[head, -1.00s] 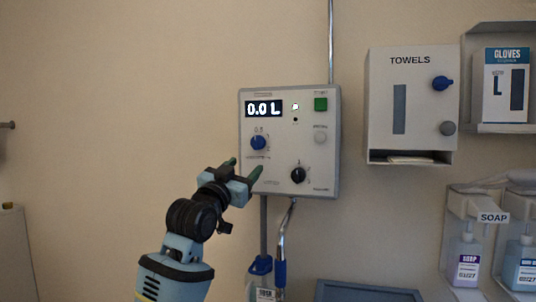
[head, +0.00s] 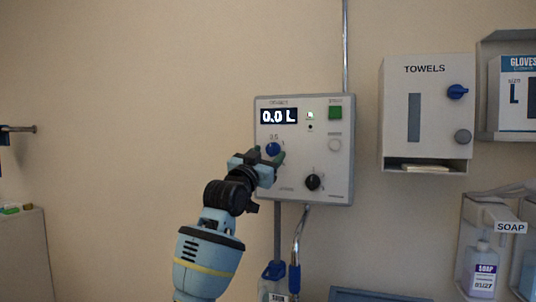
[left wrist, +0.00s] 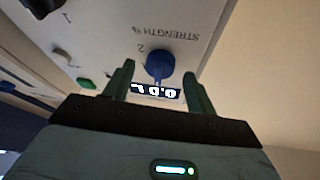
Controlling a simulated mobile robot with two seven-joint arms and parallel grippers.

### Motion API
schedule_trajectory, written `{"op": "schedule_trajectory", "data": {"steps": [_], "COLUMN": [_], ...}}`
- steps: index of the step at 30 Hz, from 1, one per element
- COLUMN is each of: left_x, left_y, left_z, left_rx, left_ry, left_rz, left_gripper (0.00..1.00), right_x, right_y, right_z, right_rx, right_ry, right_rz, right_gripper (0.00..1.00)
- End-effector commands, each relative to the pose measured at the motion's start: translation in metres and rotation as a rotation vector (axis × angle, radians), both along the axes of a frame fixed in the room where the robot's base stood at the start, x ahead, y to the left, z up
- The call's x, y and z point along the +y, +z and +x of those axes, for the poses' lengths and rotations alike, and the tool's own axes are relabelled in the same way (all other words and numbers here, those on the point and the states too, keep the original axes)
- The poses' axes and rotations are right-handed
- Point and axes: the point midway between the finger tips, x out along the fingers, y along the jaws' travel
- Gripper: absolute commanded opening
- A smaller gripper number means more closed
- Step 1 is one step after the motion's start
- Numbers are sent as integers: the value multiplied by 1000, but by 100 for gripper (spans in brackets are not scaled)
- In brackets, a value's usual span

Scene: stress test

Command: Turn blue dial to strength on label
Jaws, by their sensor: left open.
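The blue dial (head: 273,149) sits on the front of a grey wall-mounted dispenser box (head: 340,180), below a display reading 0.0 L (head: 279,116). In the left wrist view the blue dial (left wrist: 160,65) shows between and beyond my two green fingertips, with "STRENGTH %" and a 2 printed near it upside down. My left gripper (head: 267,162) is open, just below and in front of the dial; I see no contact. A label (head: 278,297) at the bottom of the head view is too small and cut off to read. My right gripper is not in view.
A black dial (head: 313,181), a green button (head: 335,112) and a pale button (head: 334,145) are on the same box. A towel dispenser (head: 398,130) with its own blue knob and a soap holder (head: 467,240) are to the right.

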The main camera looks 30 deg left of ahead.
Motion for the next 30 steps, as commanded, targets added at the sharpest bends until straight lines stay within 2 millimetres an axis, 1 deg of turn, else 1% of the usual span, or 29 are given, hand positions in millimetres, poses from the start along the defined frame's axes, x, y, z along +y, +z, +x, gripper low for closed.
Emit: {"op": "schedule_trajectory", "data": {"steps": [1, 6, 15, 17, 25, 26, 30], "left_x": [0, 0, 0, 0, 0, 0, 0], "left_y": [3, 4, 4, 4, 4, 4, 4], "left_z": [3, 9, 10, 10, 10, 10, 10], "left_rx": [-1, -1, 0, 0, 0, 0, 2], "left_ry": [-1, 0, -1, -1, -1, -1, 0], "left_rz": [-1, 0, 0, 0, 0, 0, 6], "left_gripper": [56, 56, 56, 50, 14, 12, 12], "right_x": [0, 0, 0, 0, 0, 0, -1], "right_y": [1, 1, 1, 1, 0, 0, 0], "right_z": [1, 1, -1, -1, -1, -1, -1], "right_rx": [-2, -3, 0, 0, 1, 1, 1], "right_ry": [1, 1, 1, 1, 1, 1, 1], "right_rz": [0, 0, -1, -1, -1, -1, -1], "right_gripper": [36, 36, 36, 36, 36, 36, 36]}}
